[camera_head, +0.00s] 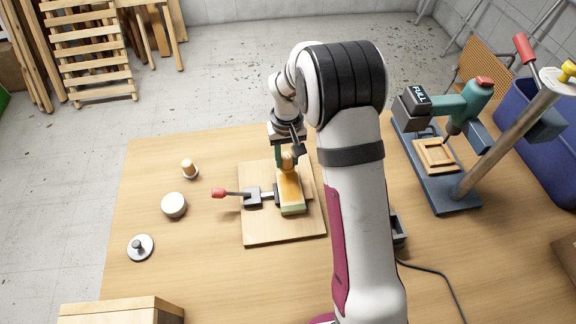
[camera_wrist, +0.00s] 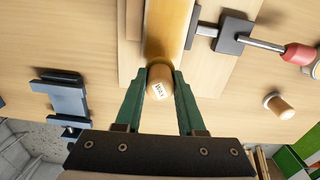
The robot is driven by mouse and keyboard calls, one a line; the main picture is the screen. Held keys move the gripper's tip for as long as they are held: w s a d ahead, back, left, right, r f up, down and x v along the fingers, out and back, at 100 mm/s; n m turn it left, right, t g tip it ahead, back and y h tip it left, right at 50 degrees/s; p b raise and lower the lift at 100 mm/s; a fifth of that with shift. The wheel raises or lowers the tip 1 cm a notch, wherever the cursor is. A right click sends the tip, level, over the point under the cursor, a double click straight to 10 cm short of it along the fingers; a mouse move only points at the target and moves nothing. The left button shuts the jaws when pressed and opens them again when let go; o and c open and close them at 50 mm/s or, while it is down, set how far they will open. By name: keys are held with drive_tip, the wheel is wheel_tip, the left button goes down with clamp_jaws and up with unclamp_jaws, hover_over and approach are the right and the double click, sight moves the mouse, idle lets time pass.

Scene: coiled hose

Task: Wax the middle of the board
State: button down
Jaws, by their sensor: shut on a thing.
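The board (camera_head: 290,187) is a narrow yellow-orange strip with a pale green near end, lying on a wider wooden base (camera_head: 262,228). A clamp (camera_head: 254,196) with a red handle sits against its left side. My gripper (camera_head: 287,157) is over the far end of the board. In the wrist view its green fingers (camera_wrist: 160,84) are shut on a short tan wax stick (camera_wrist: 159,82) with a small printed label. The board also shows beyond the stick in the wrist view (camera_wrist: 168,28). I cannot tell whether the stick touches the board.
Left of the base stand a wooden peg-like piece (camera_head: 189,168), a white round puck (camera_head: 174,205) and a grey knobbed disc (camera_head: 140,247). A teal drill on a stand (camera_head: 465,105) is at the right. The table's left part (camera_head: 200,270) is mostly clear.

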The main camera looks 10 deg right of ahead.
drive_tip(key=shift+r, duration=3.05)
